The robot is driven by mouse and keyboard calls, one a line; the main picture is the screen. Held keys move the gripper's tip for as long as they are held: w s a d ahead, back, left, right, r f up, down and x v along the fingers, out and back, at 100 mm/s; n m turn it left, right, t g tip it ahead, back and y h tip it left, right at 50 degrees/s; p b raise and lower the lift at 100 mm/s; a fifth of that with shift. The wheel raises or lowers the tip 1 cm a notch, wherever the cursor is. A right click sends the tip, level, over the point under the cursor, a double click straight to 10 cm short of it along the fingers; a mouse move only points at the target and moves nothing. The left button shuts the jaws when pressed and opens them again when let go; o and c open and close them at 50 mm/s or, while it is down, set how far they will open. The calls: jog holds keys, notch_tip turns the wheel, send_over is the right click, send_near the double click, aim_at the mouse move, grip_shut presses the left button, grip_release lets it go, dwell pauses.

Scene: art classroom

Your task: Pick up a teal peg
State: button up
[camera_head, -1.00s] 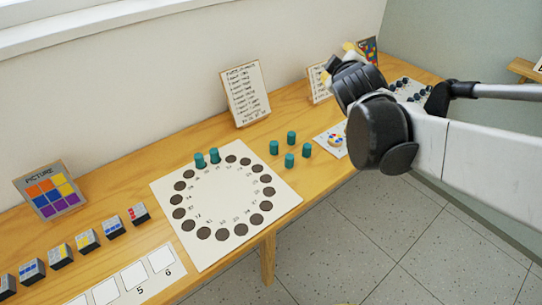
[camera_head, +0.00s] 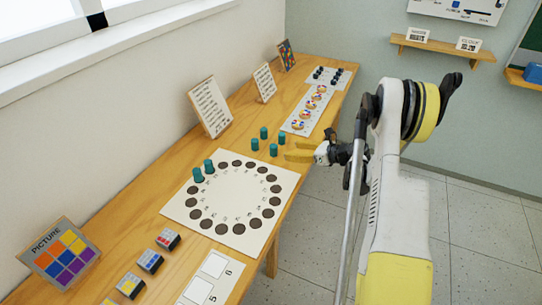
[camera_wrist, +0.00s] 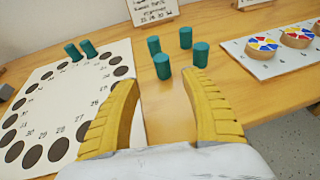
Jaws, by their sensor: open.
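Several loose teal pegs stand upright on the wooden table in a small cluster, one of them nearest my gripper (camera_head: 273,150). My gripper (camera_head: 290,150) has yellow fingers, spread apart and empty. It is just right of the cluster in the head view. In the wrist view the cluster lies ahead of and between the fingertips (camera_wrist: 162,85).
A white strip with colourful discs (camera_head: 308,106) lies beyond the pegs. A text sign (camera_head: 210,107) stands along the wall behind. Picture blocks (camera_head: 150,261) and a number card (camera_head: 212,280) are at the near end. The table's right edge borders open floor.

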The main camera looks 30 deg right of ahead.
aim_at(273, 149)
jog(key=shift+w+a+f, duration=0.1)
jog(key=shift+f, duration=0.35)
jog(key=b+x, duration=0.1)
jog(key=x, duration=0.4)
jog(key=shift+w+b, duration=0.1)
jog(key=shift+b, duration=0.25)
jog(key=b+x, duration=0.2)
jog(key=x, duration=0.3)
jog(key=shift+w+r, duration=0.15)
jog(key=shift+w, duration=0.05)
jog(key=c, duration=1.1)
